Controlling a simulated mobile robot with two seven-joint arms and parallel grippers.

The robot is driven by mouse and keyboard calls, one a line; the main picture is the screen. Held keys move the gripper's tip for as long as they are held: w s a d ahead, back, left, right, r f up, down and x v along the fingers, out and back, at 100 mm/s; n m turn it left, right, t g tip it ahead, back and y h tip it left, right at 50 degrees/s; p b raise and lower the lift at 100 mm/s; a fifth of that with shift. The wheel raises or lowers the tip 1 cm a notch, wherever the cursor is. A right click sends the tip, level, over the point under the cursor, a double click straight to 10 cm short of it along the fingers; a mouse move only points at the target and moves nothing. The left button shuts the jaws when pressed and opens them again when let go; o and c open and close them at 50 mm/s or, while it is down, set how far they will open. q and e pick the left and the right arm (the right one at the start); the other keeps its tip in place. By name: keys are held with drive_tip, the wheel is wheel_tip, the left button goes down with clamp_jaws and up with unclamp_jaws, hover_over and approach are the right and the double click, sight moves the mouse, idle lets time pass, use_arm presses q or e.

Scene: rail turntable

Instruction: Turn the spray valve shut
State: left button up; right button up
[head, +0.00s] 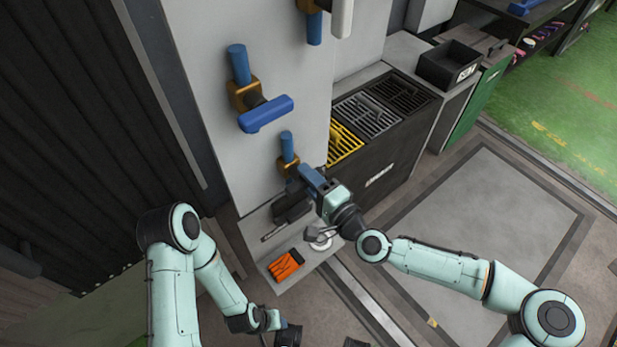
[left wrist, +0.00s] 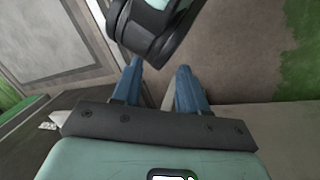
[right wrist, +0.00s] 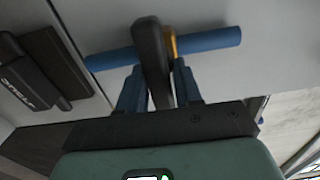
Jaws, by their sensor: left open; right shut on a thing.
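The valve at my right gripper has a blue pipe (head: 287,146) and a brass body (head: 288,163), low on the pale wall panel. In the right wrist view its dark lever handle (right wrist: 148,50) stands across the blue pipe (right wrist: 210,40), with brass (right wrist: 171,46) behind it. My right gripper (head: 300,177) is shut on this handle; its fingers lie on either side of it. In the head view the gripper hides most of the handle. My left gripper (left wrist: 160,80) is open and empty, low and away from the panel. No label shows which valve is the spray one.
A valve with a blue handle (head: 265,114) sits higher on the panel; another with a white handle (head: 341,17) is at the top. Orange gloves (head: 286,265) and dark items lie on the shelf below. Yellow and grey grates (head: 343,143) stand right. Floor at right is clear.

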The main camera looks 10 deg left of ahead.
drive_tip(key=o, duration=0.9)
drive_tip(key=shift+c, duration=0.2)
drive_tip(key=shift+s+d, duration=0.1)
use_arm(q)
drive_tip(key=shift+g+h, duration=0.3)
drive_tip(key=shift+g, duration=0.3)
drive_tip(key=s, duration=0.1)
drive_tip(key=s+d+r+p, duration=0.1)
drive_tip(key=s+r+p, duration=0.1)
drive_tip(key=shift+s+d+r, duration=0.1)
drive_tip(key=shift+d+r, duration=0.15)
use_arm(e)
drive_tip(key=v, duration=1.3)
